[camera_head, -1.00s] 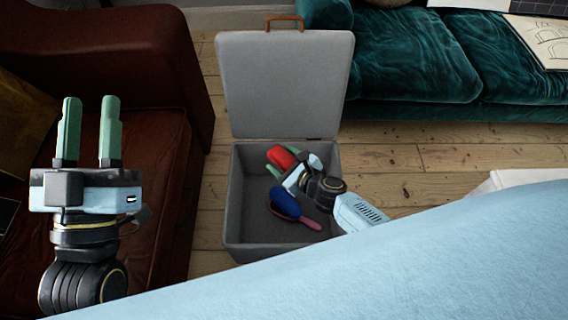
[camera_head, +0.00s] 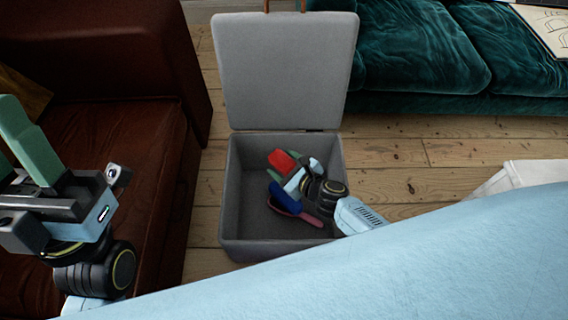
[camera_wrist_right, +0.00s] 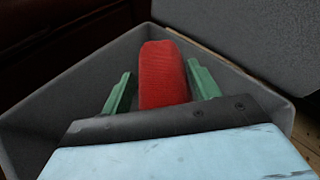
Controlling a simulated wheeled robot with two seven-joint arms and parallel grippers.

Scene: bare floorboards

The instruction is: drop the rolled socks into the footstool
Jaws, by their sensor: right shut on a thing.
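The red rolled socks (camera_head: 282,160) are between the fingers of my right gripper (camera_head: 288,170), which is shut on them. In the right wrist view the socks (camera_wrist_right: 163,75) stick up between the two green fingers of that gripper (camera_wrist_right: 160,90). The footstool (camera_head: 233,190) is a grey box with its lid (camera_head: 287,70) raised at the back. My right gripper and the socks are within its opening, above its floor. My left gripper (camera_head: 15,160) is at the left edge, partly cut off, with its fingers apart and nothing seen between them.
A blue brush with a pink handle (camera_head: 293,208) lies inside the footstool, partly behind my right gripper. A brown leather seat (camera_head: 155,150) stands close on the left. A green sofa (camera_head: 420,50) is at the back right. Bare floorboards (camera_head: 400,155) show on the right.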

